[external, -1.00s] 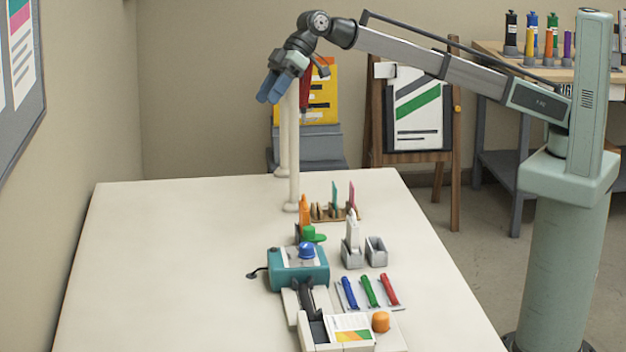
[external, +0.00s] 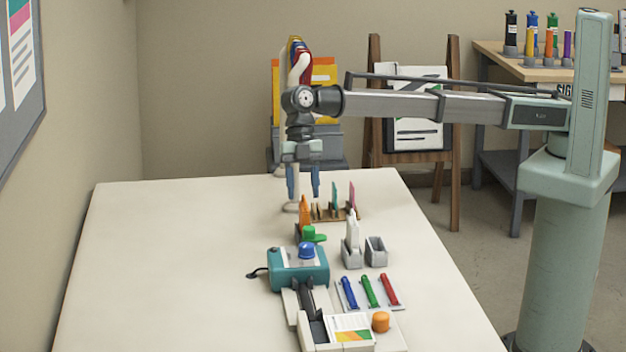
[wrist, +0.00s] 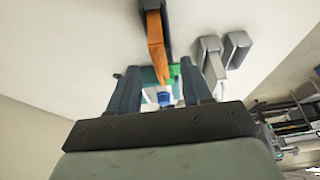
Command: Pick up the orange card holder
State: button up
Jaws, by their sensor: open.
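The orange card holder (external: 304,211) stands upright near the far middle of the white table, behind a green piece. In the wrist view the orange card holder (wrist: 155,40) stands in a dark base, up and slightly left of centre. My gripper (external: 303,191) points down, open and empty, with its blue fingertips just above the top of the holder in the external view. In the wrist view my gripper (wrist: 160,82) has its two fingers apart, with the holder's end showing in line with the gap. Contact cannot be made out.
A wooden rack (external: 322,213) with teal and pink cards stands close at the right. A grey dock (external: 352,257) with a white piece and an empty grey dock (external: 376,252) are nearer. The teal machine (external: 285,270) is in front. The table's left side is clear.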

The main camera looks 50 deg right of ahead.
aim_at(304, 212)
jog(key=shift+x, duration=3.1)
jog(key=shift+c, duration=0.4)
grip_shut()
